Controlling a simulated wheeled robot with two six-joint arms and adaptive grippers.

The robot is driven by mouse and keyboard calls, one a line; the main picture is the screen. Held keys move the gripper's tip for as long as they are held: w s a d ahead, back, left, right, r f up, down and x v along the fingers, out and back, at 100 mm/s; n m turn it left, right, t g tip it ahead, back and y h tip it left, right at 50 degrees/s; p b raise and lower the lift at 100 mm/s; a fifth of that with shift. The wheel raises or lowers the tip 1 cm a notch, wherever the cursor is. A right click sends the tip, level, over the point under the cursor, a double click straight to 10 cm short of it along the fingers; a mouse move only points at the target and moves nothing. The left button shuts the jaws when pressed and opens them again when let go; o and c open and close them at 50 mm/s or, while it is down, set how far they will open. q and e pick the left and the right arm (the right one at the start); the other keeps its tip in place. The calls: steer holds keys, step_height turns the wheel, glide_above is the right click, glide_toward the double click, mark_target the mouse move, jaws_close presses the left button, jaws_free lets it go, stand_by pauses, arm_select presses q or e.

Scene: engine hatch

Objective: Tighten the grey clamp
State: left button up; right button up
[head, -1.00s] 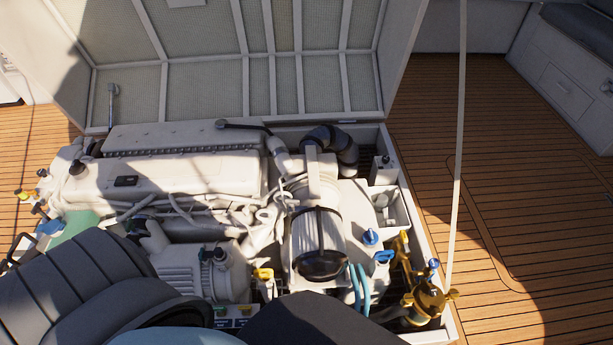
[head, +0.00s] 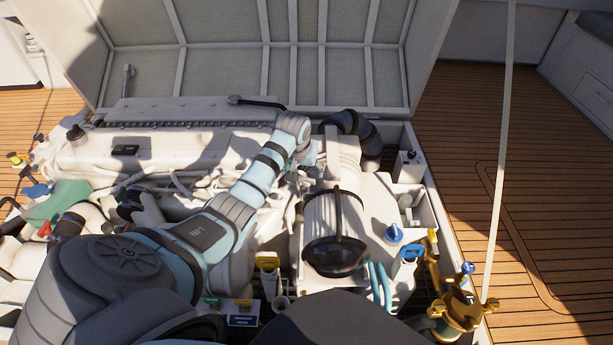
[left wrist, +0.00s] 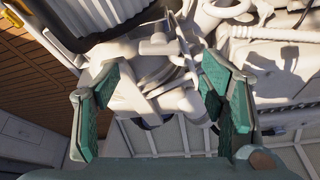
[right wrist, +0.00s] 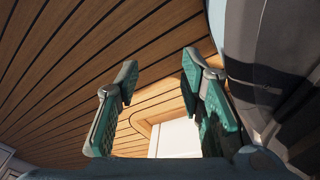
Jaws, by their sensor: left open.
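My left gripper (head: 312,160) is over the engine, between the long pale engine cover and the ribbed cylinder. In the left wrist view its green-padded fingers (left wrist: 162,78) are spread wide, with nothing held. Between and beyond them is a pale grey fitting with a short crossbar (left wrist: 158,46) on a pipe; it may be the grey clamp, but I cannot tell for sure. In the head view this spot is hidden behind my arm and gripper. My right gripper (right wrist: 157,76) shows only in its wrist view, open and empty above the wooden deck.
The black elbow hose (head: 362,138) is just right of my left gripper. The ribbed cylinder (head: 335,220) stands nearer. Blue-handled valves (head: 394,234) and a brass strainer (head: 460,308) are at the right. The raised hatch lid (head: 280,60) stands behind. The deck (head: 530,220) is clear.

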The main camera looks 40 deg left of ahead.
mark_target(307, 178)
arm_select(q)
steer(key=b+x, duration=0.2)
steer(key=x, duration=0.3)
steer(key=shift+f+b, duration=0.3)
steer(key=shift+b, duration=0.05)
steer(key=shift+w+f, duration=0.1)
steer(key=shift+f, duration=0.1)
arm_select(e)
steer(key=w+a+f+t, duration=0.1)
steer(key=w+a, duration=0.2)
steer(key=w, duration=0.2)
steer(key=shift+w+f+m+y, duration=0.15)
steer(key=shift+w+m+y, duration=0.15)
steer(key=shift+w+m, duration=0.1)
arm_select(q)
steer(key=shift+c, duration=0.6)
